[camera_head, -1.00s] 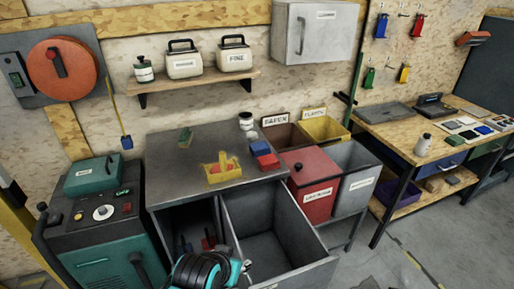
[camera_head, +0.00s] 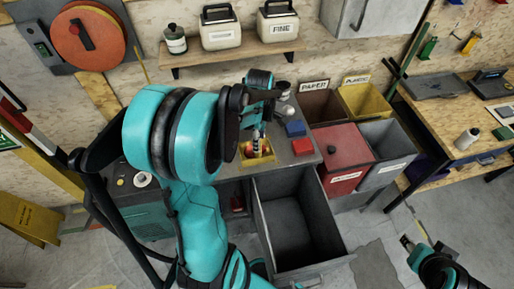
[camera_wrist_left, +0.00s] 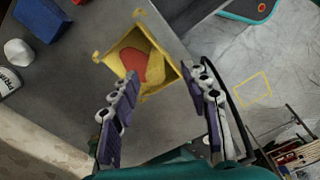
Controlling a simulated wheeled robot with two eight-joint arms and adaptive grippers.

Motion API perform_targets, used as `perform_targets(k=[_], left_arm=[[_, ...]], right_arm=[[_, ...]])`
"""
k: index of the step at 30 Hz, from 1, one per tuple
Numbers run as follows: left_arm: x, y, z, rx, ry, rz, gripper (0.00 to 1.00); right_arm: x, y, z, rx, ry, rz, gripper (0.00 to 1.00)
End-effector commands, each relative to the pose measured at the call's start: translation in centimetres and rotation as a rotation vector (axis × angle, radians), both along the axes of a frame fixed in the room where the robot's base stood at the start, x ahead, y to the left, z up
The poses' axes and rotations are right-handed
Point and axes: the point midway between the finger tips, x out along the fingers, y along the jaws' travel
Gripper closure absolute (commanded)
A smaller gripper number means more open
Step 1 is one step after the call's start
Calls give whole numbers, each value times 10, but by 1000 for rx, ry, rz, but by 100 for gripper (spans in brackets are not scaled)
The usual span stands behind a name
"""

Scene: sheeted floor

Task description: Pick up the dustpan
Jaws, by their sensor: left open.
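I cannot make out a clear dustpan. A yellow open container (camera_head: 258,158) stands on the grey bench top (camera_head: 309,158). In the left wrist view the yellow container (camera_wrist_left: 118,51) holds something red and yellow. My left gripper (camera_head: 257,133) is above it, fingers pointing down. In the wrist view the left gripper's fingers (camera_wrist_left: 160,82) are open and empty, one on each side of the container's near end; I cannot tell whether they touch it. My left arm hides part of the bench. My right gripper (camera_head: 407,243) is low at the right, its fingers too small to judge.
An open grey drawer (camera_head: 300,220) juts out below the bench. A red bin (camera_head: 343,158), a grey bin (camera_head: 390,145) and a yellow bin (camera_head: 365,99) stand to the right.

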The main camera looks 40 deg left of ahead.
Motion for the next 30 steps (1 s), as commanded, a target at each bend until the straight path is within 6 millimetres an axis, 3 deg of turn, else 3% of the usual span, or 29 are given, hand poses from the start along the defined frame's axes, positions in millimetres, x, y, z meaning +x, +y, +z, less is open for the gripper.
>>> perform_targets(k=[15,25,30], left_arm=[[5,7,-70,0,1,5,54],[4,7,-76,0,1,5,54],[4,7,-76,0,1,5,99]], right_arm=[[0,0,-24,0,0,0,60],[0,0,-24,0,0,0,60],[0,0,-24,0,0,0,60]])
